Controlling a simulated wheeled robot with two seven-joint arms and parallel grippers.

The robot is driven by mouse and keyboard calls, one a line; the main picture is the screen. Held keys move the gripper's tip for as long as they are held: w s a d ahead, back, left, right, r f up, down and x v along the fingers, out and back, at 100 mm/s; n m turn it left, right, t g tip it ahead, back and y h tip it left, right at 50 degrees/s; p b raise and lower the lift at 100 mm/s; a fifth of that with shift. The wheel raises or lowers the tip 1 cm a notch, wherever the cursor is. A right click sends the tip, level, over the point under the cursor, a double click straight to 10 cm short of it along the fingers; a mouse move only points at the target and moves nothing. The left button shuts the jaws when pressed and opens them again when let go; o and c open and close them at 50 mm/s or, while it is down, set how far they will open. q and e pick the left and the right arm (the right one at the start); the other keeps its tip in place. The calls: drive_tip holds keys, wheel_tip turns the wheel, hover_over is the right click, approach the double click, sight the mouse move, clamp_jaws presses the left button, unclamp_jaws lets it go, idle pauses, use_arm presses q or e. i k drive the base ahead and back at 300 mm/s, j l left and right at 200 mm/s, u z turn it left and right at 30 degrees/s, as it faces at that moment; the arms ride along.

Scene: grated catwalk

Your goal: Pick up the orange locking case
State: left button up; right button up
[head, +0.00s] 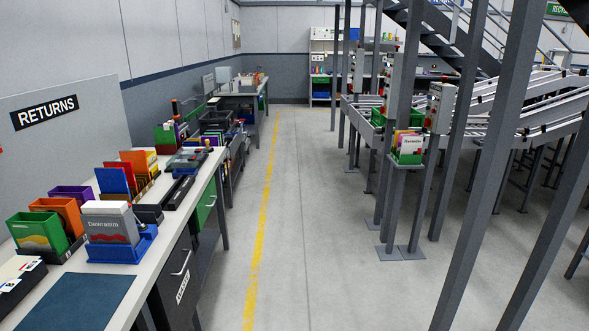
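I cannot make out a locking case for certain. An orange open-topped box (58,216) stands on the returns bench at the left, between a green box (38,232) and a purple one (72,196). Farther along the same bench, several orange and red upright pieces (140,162) stand in a holder. I cannot tell whether any of these is the orange locking case. Neither of my grippers shows in the head view.
The white-topped bench (150,215) runs along the left wall with a blue tray (120,248) and a dark mat (80,302). A yellow line (262,225) marks the clear grey floor. Steel posts (467,120) and conveyors (540,105) stand at right.

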sight(138, 158)
drive_tip(key=i+l, duration=0.1)
drive_tip(key=i, duration=0.55)
drive_tip(key=i+l, duration=0.1)
drive_tip(key=i, duration=0.5)
drive_tip(key=i+l, duration=0.1)
drive_tip(key=i, duration=0.55)
